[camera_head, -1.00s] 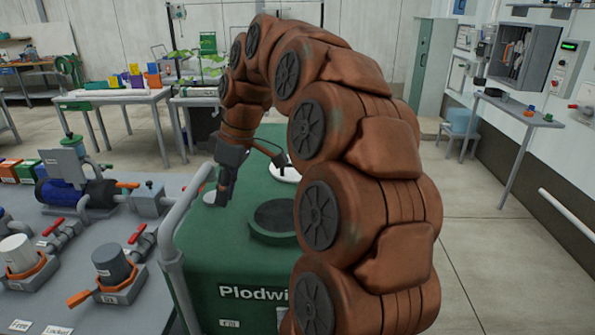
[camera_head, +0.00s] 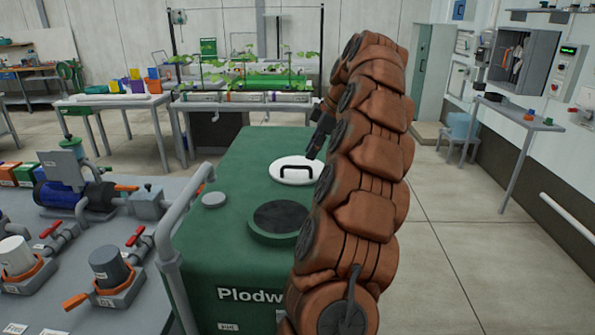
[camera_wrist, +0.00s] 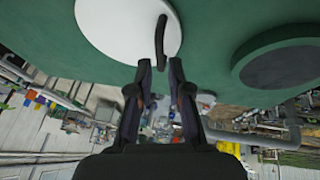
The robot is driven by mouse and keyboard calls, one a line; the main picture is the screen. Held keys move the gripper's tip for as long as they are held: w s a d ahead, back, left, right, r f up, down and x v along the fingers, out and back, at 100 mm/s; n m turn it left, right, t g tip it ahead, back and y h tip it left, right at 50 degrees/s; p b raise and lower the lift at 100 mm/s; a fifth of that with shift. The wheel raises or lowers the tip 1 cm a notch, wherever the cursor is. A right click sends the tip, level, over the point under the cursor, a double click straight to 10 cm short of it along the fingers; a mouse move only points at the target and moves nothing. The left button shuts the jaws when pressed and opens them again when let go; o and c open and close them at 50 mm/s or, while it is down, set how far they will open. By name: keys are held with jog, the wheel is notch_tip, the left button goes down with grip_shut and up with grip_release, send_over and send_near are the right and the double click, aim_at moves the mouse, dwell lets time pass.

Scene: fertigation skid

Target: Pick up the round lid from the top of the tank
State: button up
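The round white lid (camera_head: 286,171) with a black bar handle (camera_head: 296,169) lies on top of the green tank (camera_head: 238,161). My gripper (camera_head: 312,154) is tilted down just right of the handle in the head view, partly hidden by my arm. In the wrist view the lid (camera_wrist: 112,22) is at the top, with its handle (camera_wrist: 160,42) near my fingertips. My gripper (camera_wrist: 160,66) is open there, with an empty gap between the fingers. I cannot tell whether a finger touches the handle.
A grey pipe rail (camera_head: 170,235) runs along the tank's left side, beside a bench with pumps and valves.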

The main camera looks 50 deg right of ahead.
aim_at(301, 167)
jog(key=shift+p+x, duration=0.9)
jog(key=shift+x, duration=2.7)
jog(key=shift+w+a, duration=0.1)
jog(key=shift+w, duration=0.1)
jog(key=shift+c, duration=0.2)
grip_shut()
